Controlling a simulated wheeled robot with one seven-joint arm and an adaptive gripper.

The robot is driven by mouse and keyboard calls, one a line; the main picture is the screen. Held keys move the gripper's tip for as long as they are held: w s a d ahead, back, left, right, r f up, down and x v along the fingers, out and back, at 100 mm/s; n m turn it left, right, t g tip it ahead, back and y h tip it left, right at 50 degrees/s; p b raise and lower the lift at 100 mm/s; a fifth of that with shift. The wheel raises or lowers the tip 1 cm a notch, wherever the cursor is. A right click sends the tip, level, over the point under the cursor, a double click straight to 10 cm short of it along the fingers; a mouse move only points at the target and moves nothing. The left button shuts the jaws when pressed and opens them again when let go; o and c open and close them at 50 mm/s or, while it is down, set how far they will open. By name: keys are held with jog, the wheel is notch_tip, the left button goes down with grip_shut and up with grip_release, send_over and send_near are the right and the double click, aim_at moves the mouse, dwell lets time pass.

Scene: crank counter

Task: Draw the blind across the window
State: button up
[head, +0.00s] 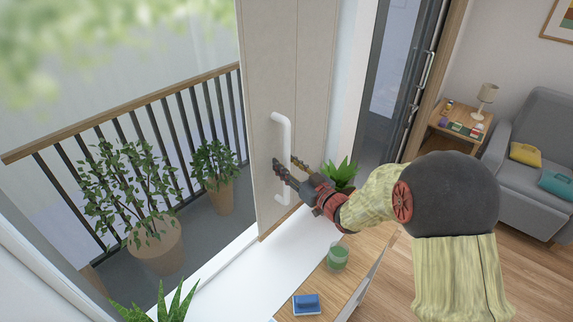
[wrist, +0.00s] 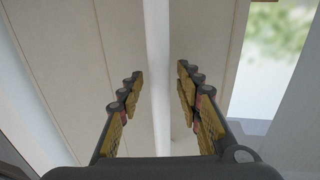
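The blind (head: 262,75) is a beige panel standing at the right side of the window opening, with the part left of it uncovered. Its white vertical bar handle (head: 287,130) is on the room-facing side. My gripper (head: 286,164) is at the handle's middle height, with one finger on each side of the bar. In the wrist view, the handle (wrist: 158,60) runs between the open fingers of my gripper (wrist: 160,78), with gaps visible on both sides. The blind's panel (wrist: 85,60) fills much of the view behind. Whether the fingertips reach past the bar is hard to tell.
A white sill (head: 235,280) runs below the blind. A green cup (head: 337,256) and a blue sponge-like item (head: 306,304) stand on the wooden counter (head: 350,278). Plants stand at the sill's near end (head: 165,305) and behind my gripper (head: 341,174). A railed balcony lies outside.

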jog(key=shift+c, duration=1.3)
grip_shut()
